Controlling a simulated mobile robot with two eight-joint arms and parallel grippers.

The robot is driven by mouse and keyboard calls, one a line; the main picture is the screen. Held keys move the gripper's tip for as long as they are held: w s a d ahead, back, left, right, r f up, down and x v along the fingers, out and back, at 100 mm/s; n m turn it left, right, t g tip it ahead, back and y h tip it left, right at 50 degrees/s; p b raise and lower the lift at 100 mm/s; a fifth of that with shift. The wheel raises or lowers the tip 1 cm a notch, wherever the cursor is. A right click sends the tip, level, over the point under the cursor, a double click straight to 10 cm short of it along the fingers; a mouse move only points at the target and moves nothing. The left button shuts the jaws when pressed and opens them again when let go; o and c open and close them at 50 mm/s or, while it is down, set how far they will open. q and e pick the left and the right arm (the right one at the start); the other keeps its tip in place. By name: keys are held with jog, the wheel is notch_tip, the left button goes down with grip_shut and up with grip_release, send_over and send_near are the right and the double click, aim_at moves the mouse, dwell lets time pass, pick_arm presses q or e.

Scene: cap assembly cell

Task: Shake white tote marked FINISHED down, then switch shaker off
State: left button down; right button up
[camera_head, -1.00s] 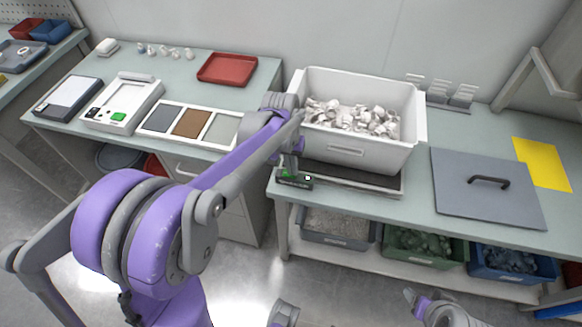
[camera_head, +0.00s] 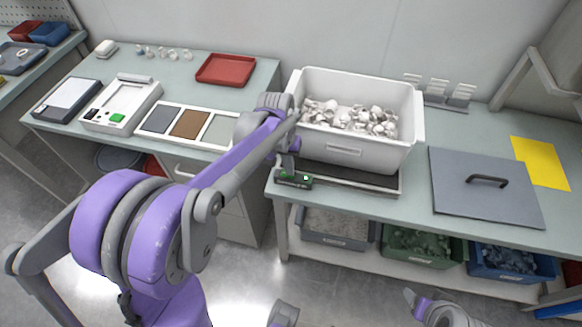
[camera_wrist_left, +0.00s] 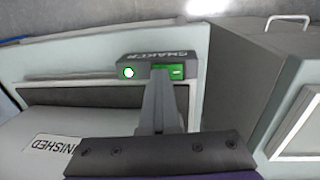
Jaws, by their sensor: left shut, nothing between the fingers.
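The shaker switch box (camera_head: 293,180) sits at the bench's front edge, left of the plate. In the left wrist view the box carries SHAKER lettering, a bright round green-rimmed lamp (camera_wrist_left: 128,72) and a green switch (camera_wrist_left: 176,72). My left gripper (camera_wrist_left: 163,75) is shut and empty, its tips at the green switch; contact is unclear.
A grey lid with a black handle (camera_head: 488,180) lies right of the tote, beside a yellow sheet (camera_head: 540,163). Several bins (camera_head: 422,246) stand on the shelf below. A red tray (camera_head: 226,69) and a three-panel board (camera_head: 188,124) lie on the left bench.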

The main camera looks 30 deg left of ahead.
aim_at(284, 173)
pick_arm(q)
jog(key=shift+s+a+r+p, duration=0.15)
jog(key=shift+a+r+p, duration=0.1)
jog(key=shift+p, duration=0.25)
jog(key=r+p, duration=0.2)
jog(key=r, duration=0.1)
jog(key=shift+w+a+r, duration=0.1)
jog(key=shift+w+r, duration=0.1)
jog(key=shift+r, duration=0.05)
notch_tip(284, 173, up, 10)
jog(key=p, duration=0.1)
jog(key=shift+s, duration=0.15)
jog(key=f+p, duration=0.1)
jog(key=f, duration=0.3)
jog(key=f+p, duration=0.1)
jog(key=f, duration=0.4)
jog(key=f+p, duration=0.1)
jog(key=f, duration=0.3)
jog(key=shift+w+d+f, duration=0.2)
jog(key=shift+d+f, duration=0.15)
jog(key=shift+f, duration=0.05)
